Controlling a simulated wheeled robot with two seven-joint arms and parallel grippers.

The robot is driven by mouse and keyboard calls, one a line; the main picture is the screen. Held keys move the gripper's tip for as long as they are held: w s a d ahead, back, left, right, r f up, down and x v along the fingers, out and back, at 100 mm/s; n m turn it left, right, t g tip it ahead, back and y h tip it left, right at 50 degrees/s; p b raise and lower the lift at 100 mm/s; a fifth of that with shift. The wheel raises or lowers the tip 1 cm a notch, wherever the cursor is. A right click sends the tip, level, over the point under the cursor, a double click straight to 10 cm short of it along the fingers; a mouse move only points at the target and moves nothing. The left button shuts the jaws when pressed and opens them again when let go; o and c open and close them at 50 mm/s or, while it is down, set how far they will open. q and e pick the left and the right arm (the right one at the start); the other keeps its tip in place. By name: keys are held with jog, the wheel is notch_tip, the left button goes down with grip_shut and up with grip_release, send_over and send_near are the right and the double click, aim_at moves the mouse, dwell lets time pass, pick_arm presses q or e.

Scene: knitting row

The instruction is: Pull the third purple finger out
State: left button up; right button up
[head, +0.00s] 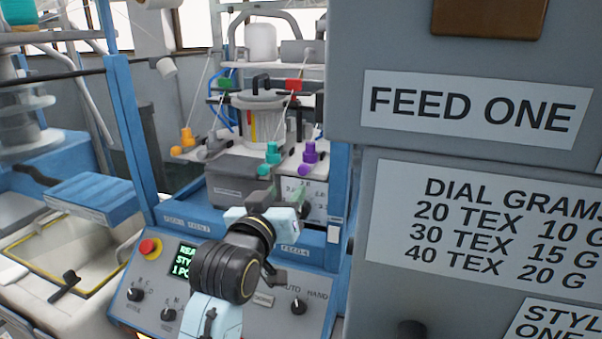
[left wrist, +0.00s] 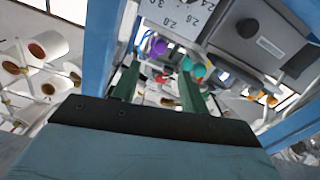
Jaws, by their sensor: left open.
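One purple finger (head: 310,152) stands on the grey knitting unit, right of a teal finger (head: 272,155). A grey finger (head: 213,145) and an orange finger (head: 187,138) are further left. My left gripper (head: 281,193) is open in front of the unit, lower than the purple finger and apart from it. In the left wrist view, my two green gripper fingers (left wrist: 160,72) are spread with nothing held between them. The purple finger (left wrist: 157,47) and the teal finger (left wrist: 191,65) show beyond the tips. My right gripper is out of view.
A blue post (head: 337,195) and a large grey cabinet labelled FEED ONE (head: 345,100) close off the right. A control panel with a red button (head: 150,248) lies below my left arm. Blue post (head: 133,130) stands left. A numbered scale (left wrist: 178,20) sits beside the purple finger.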

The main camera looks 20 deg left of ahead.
aim_at(302, 172)
pick_arm(q)
jog(key=w, duration=1)
jog(key=shift+w+d+f+p, duration=0.1)
jog(key=shift+w+d+p, duration=0.1)
jog(key=shift+p, duration=0.2)
grip_shut()
